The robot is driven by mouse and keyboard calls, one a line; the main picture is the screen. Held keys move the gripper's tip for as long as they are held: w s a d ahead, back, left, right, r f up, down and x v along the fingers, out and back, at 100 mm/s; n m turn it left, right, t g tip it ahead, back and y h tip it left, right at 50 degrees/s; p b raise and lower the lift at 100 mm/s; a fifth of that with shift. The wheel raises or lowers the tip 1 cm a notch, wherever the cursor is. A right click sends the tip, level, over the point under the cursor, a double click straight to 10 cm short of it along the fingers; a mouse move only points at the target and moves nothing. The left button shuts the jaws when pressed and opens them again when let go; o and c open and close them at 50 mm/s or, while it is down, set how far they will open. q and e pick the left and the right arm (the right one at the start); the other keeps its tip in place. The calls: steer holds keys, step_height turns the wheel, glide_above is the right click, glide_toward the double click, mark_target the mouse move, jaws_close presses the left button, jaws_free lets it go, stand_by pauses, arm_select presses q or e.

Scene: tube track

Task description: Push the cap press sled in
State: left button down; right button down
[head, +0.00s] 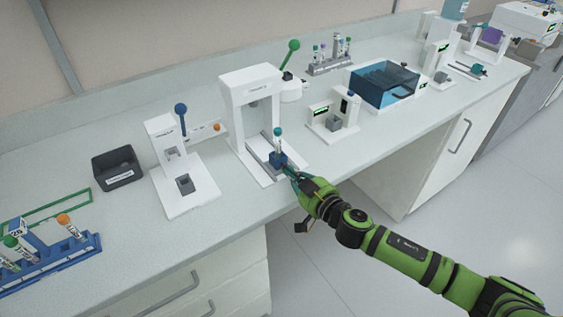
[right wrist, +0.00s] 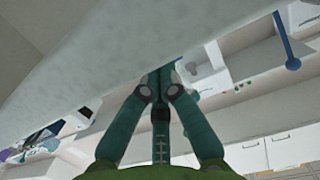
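The cap press is a white arch-shaped frame (head: 250,82) near the middle of the bench in the head view. A tube with a teal cap (head: 278,133) stands upright in the sled. My right gripper (head: 291,174) is just in front of the sled at the bench edge; whether it touches is unclear. Its fingers meet at the tips in the right wrist view (right wrist: 160,75), with nothing visible between them. My left gripper is out of view.
A white press with a blue-knobbed lever (head: 181,108) stands left of the arch, and a green-knobbed lever (head: 292,48) behind it. A small white station (head: 335,125) and a blue box (head: 384,85) are to the right. A tube rack (head: 75,250) is front left.

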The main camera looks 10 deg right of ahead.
mark_target(286, 165)
steer(key=shift+w, duration=0.15)
steer(key=shift+r+x, duration=0.15)
steer(key=shift+x, duration=0.7)
steer(key=shift+r+x, duration=0.1)
steer(key=shift+x, duration=0.8)
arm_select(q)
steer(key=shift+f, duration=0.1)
arm_select(e)
steer(key=shift+w, duration=0.1)
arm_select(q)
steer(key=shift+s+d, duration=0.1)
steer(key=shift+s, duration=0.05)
arm_select(e)
steer(key=shift+w+r, duration=0.1)
steer(key=shift+r, duration=0.15)
